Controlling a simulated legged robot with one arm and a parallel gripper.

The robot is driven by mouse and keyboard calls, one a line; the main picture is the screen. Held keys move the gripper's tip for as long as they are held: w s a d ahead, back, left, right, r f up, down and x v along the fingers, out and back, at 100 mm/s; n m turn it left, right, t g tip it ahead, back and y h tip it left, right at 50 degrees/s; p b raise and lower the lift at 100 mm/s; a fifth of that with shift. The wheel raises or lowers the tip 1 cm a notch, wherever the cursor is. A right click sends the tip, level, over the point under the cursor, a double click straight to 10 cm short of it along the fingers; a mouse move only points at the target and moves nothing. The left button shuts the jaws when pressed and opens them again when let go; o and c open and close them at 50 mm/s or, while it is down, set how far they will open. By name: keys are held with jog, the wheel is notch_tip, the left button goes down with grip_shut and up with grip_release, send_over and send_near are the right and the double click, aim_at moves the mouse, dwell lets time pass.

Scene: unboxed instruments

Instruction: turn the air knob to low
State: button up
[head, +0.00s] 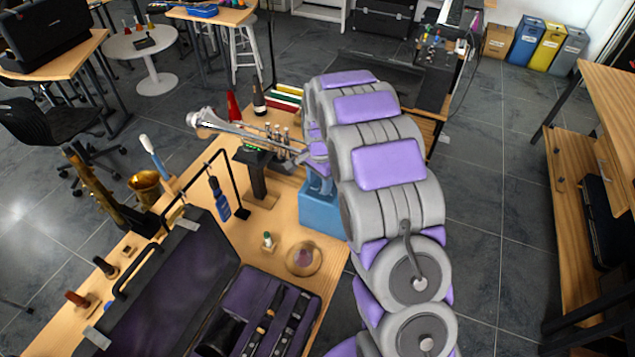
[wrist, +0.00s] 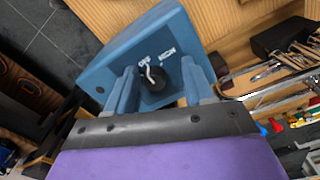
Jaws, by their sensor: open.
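The air knob (wrist: 156,77) is a small black knob with a white pointer on a face of the blue box (wrist: 105,60). The pointer leans up and slightly left, toward the left label. My gripper (wrist: 159,75) is open, with one blue finger on each side of the knob. I cannot tell whether either finger touches it. In the head view the blue box (head: 321,213) stands on the wooden table beneath my arm, and the knob is hidden there.
A silver trumpet (head: 245,130) lies left of my arm, close to it. A black hanging stand (head: 228,185), a round wooden piece (head: 303,258) and an open instrument case (head: 185,285) share the table (head: 285,222).

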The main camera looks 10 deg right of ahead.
jog(key=d, duration=0.3)
jog(key=shift+f, duration=0.1)
jog(key=shift+c, duration=0.4)
jog(key=a, duration=0.2)
jog(key=shift+a, duration=0.35)
jog(key=c, duration=0.4)
jog(key=shift+s+a, duration=0.1)
jog(key=shift+c, duration=1)
jog(key=shift+d, duration=0.5)
grip_shut()
jog(key=shift+d, duration=0.35)
jog(key=shift+a, duration=0.1)
